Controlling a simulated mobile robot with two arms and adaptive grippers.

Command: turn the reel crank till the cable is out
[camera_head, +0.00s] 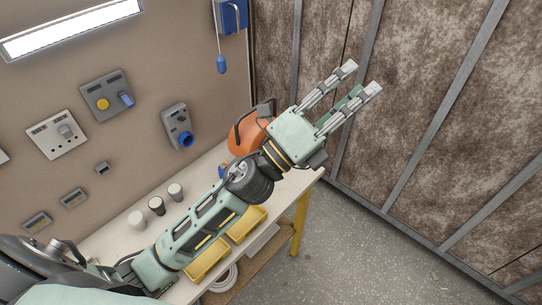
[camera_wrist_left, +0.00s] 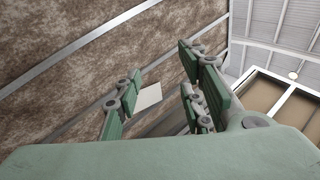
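An orange reel (camera_head: 246,136) with a dark frame stands on the far end of the workbench (camera_head: 204,166). My left gripper (camera_head: 360,79) is above and to the right of the reel in the head view, pointing away from it, open and empty. Its wrist hides part of the reel; I cannot make out the crank. The reel is not in that view. A small blue piece shows beside the reel; whether it is the cable's end I cannot tell. My right gripper is not in view.
Several cups, including a dark one (camera_head: 157,205), stand on the bench, with yellow bins (camera_head: 246,224) at its front edge. A white coil (camera_head: 224,279) lies below. Sockets and switch boxes (camera_head: 177,126) sit on the wall.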

